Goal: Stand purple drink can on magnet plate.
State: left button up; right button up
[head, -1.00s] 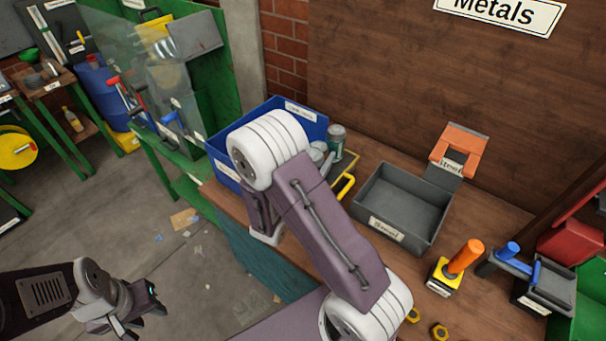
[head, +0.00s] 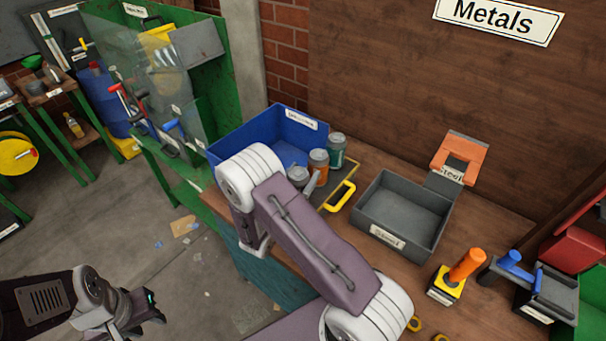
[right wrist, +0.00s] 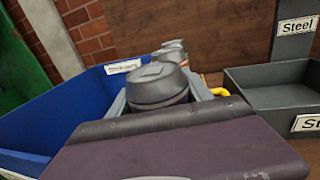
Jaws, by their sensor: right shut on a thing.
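The purple drink can (right wrist: 158,86) has a grey top and shows a strip of purple side in the right wrist view. My right gripper (right wrist: 160,98) is shut on it, with grey fingers at either side. In the head view a grey can top (head: 298,175) and a grey finger show past my arm, beside the tray; the rest of that gripper is hidden. I cannot tell whether the can touches anything below. My left gripper (head: 145,308) hangs over the floor, away from the bench; its opening is unclear. I cannot tell for sure which item is the magnet plate.
A blue bin (head: 225,150) is behind left. The grey steel bin (head: 425,240), an orange bracket (head: 470,145) and an orange-handled yellow block (head: 445,285) are right.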

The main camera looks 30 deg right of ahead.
jog(key=shift+f, duration=0.2)
jog(key=o, duration=1.5)
jog(key=shift+c, duration=0.2)
jog(key=shift+r, duration=0.25)
jog(key=shift+s+a, duration=0.1)
jog(key=shift+a, duration=0.2)
jog(key=b+v, duration=0.1)
jog(key=v, duration=1)
jog(key=shift+s+a, duration=0.15)
jog(key=shift+s, duration=0.05)
